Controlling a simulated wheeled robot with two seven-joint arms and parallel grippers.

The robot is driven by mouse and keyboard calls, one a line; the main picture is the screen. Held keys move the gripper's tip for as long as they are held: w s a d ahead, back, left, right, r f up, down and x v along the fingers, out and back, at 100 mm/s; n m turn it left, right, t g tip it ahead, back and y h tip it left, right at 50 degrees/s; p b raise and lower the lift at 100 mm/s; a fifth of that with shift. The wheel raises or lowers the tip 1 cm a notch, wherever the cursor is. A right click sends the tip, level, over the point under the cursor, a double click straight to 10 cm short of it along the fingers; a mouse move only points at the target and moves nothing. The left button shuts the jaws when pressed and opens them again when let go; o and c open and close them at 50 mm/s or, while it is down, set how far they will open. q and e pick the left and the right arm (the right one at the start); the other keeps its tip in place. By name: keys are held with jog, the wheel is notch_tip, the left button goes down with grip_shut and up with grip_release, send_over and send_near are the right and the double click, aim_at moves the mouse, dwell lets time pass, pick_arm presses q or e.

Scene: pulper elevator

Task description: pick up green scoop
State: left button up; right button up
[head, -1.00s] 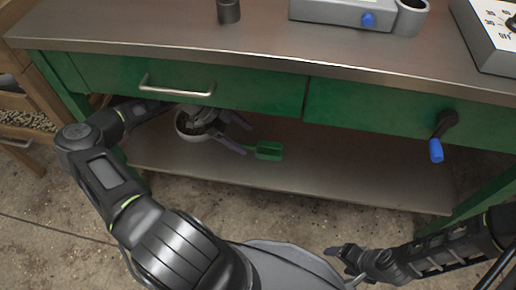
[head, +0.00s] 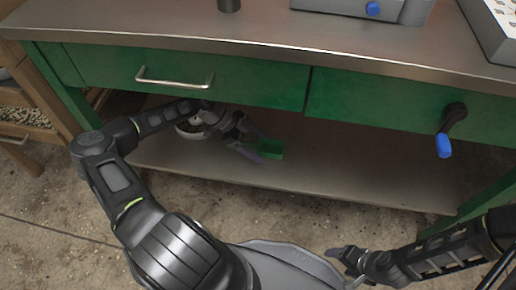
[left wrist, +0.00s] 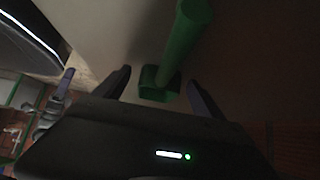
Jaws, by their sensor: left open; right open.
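The green scoop (head: 270,149) lies on the lower shelf under the bench. In the left wrist view its handle (left wrist: 185,40) reaches up the picture and its scoop end (left wrist: 158,90) shows between my two fingers. My left gripper (head: 256,145) is open under the bench, its fingers right beside the scoop; I cannot tell whether they touch it. It also shows in the left wrist view (left wrist: 160,88), with gaps on both sides of the scoop. My right gripper (head: 345,254) is open and empty, low in front of the bench, far from the scoop.
Above are a green drawer with a metal handle (head: 175,83) and a crank with a blue grip (head: 443,145). The shelf's right part is clear.

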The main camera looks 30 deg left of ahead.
pick_arm(q)
jog(key=shift+c, duration=0.4)
jog(key=c, duration=1.4)
